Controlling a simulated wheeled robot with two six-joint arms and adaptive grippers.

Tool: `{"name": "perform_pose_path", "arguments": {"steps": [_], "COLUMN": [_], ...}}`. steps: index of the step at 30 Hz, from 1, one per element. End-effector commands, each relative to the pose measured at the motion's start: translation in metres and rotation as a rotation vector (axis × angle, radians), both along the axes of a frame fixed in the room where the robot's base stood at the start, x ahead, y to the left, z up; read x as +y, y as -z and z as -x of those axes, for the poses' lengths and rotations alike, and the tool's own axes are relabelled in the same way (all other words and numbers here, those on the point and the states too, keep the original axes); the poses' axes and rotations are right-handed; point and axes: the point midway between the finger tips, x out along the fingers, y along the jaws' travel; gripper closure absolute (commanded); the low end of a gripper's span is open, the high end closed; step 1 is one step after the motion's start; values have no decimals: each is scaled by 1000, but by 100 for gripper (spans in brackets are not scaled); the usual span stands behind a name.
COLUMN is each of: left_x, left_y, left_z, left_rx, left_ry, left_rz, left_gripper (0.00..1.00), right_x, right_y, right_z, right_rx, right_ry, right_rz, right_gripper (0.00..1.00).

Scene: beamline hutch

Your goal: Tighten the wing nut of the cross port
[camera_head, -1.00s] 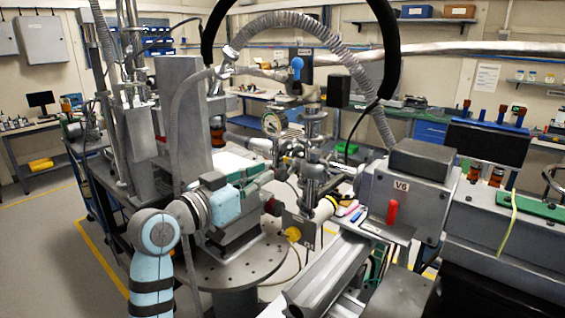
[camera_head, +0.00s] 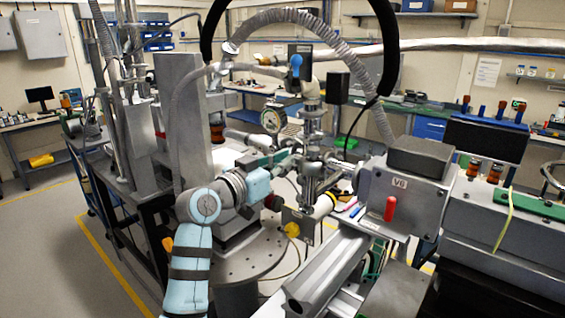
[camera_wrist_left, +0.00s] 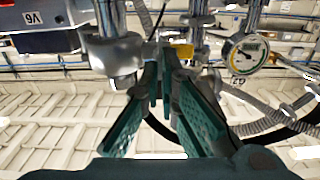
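The metal cross port (camera_head: 312,172) stands in the middle of the head view, a vertical steel fitting with side arms and clamps. I cannot make out its wing nut clearly; it is small and partly hidden by my gripper. My left gripper (camera_head: 287,158) reaches it from the left, with its tips beside the fitting's left side. In the left wrist view, which is upside down, the teal fingers (camera_wrist_left: 164,78) converge to a narrow gap close to steel clamp parts (camera_wrist_left: 115,55). Whether they grip anything is unclear. My right gripper is out of view.
A dial gauge (camera_head: 272,121) stands behind the gripper, also in the wrist view (camera_wrist_left: 244,52). The grey V6 box (camera_head: 405,188) with a red handle is close on the right. A blue-handled valve (camera_head: 296,66) and a ribbed hose (camera_head: 290,18) are above. A round drilled plate (camera_head: 265,262) lies below.

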Motion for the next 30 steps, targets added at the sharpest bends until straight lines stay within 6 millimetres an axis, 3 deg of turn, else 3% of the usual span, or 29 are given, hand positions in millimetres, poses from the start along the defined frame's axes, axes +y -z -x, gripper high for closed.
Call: {"name": "perform_pose_path", "arguments": {"steps": [10, 30], "left_x": [-1, -5], "left_y": [3, 5], "left_z": [1, 3], "left_rx": [-57, -319], "left_ry": [1, 2], "left_rz": [-80, -442], "left_gripper": [100, 100], "right_x": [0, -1], "right_y": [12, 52], "right_z": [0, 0], "right_rx": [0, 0], "right_ry": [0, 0], "right_rz": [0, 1], "right_gripper": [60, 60]}}
